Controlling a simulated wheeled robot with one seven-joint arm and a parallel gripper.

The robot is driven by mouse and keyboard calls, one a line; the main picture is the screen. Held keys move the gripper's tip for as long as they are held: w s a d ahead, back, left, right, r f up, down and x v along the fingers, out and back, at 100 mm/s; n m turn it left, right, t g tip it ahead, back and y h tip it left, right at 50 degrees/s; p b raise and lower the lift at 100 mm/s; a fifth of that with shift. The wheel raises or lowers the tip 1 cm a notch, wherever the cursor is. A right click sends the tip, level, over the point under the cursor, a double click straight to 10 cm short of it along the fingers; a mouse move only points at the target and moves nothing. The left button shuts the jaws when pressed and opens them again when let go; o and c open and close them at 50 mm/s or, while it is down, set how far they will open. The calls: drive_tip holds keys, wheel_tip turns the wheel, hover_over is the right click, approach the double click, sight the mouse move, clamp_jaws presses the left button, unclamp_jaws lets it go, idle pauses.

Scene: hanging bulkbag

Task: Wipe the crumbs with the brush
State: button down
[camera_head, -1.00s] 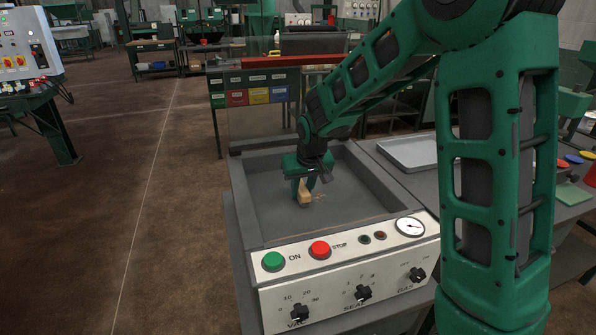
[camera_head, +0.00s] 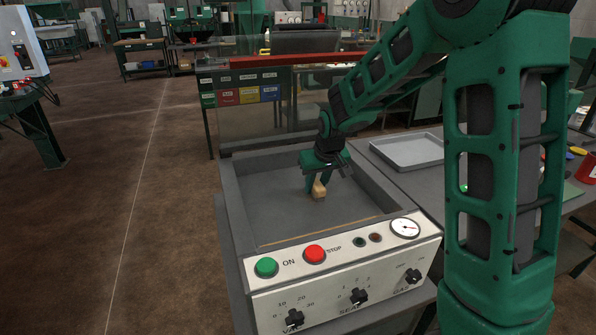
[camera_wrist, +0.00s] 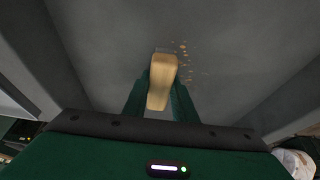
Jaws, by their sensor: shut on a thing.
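My gripper (camera_head: 318,184) is shut on a small brush with a tan wooden body (camera_head: 319,190). It holds the brush down inside the grey recessed chamber of the machine. In the wrist view the brush (camera_wrist: 162,82) sits between the two green fingers. The crumbs (camera_wrist: 184,52) are small tan specks on the grey chamber floor, just beyond and to the right of the brush in that view. I cannot tell whether the bristles touch the floor. The crumbs are not clear in the head view.
The chamber has raised grey walls (camera_head: 233,205) around it. A front panel (camera_head: 340,262) carries a green button, a red button, a gauge and knobs. A grey tray (camera_head: 408,150) lies on the table to the right. The chamber's left floor is clear.

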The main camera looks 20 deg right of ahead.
sight(316, 182)
drive_tip(key=shift+d+r, duration=0.1)
drive_tip(key=shift+r, duration=3.85)
